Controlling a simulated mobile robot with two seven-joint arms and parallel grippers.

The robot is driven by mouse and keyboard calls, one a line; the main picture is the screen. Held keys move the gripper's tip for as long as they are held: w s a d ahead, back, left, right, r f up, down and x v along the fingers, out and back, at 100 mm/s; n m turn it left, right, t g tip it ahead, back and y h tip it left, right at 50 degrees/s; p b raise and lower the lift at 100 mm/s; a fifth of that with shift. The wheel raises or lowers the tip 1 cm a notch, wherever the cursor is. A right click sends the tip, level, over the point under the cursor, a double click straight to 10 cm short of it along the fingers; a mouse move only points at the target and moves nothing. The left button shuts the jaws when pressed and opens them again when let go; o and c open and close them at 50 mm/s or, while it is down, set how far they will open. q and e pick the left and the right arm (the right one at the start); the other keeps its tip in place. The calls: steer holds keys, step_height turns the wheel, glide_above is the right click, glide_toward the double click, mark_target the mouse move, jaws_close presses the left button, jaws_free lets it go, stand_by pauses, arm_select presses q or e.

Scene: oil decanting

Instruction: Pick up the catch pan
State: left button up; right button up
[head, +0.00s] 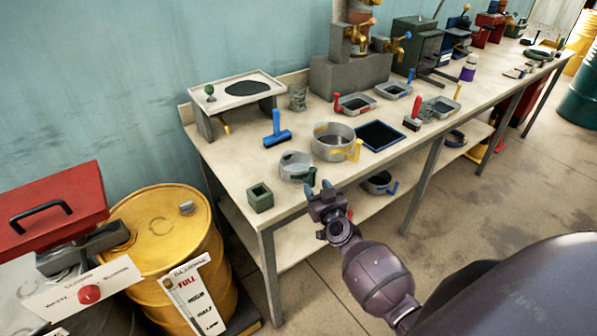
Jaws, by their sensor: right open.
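Several round pans are in the head view, and I cannot tell for sure which is the catch pan. A large grey pan with a yellow handle (322,150) stands on the bench. A smaller grey pan with a blue handle (291,174) stands to its left, nearer the front edge. Another pan with a blue handle (375,187) sits on the lower shelf, partly under the bench top. My right gripper (319,188) is open and empty at the bench's front edge, just in front of the smaller pan and apart from the larger one. My left gripper is out of view.
The bench (235,160) also bears a blue squeegee-like tool (277,135), a small green box (260,198), a dark blue mat (380,136) and small trays. A yellow drum (165,245) and a red box (55,200) stand at left.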

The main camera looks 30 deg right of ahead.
mark_target(314, 182)
steer(key=shift+w+d+r, duration=0.1)
steer(key=shift+w+d, duration=0.1)
steer(key=shift+w, duration=0.75)
steer(key=shift+w+d, duration=0.15)
steer(key=shift+w, duration=0.8)
steer(key=shift+c, duration=0.2)
jaws_close()
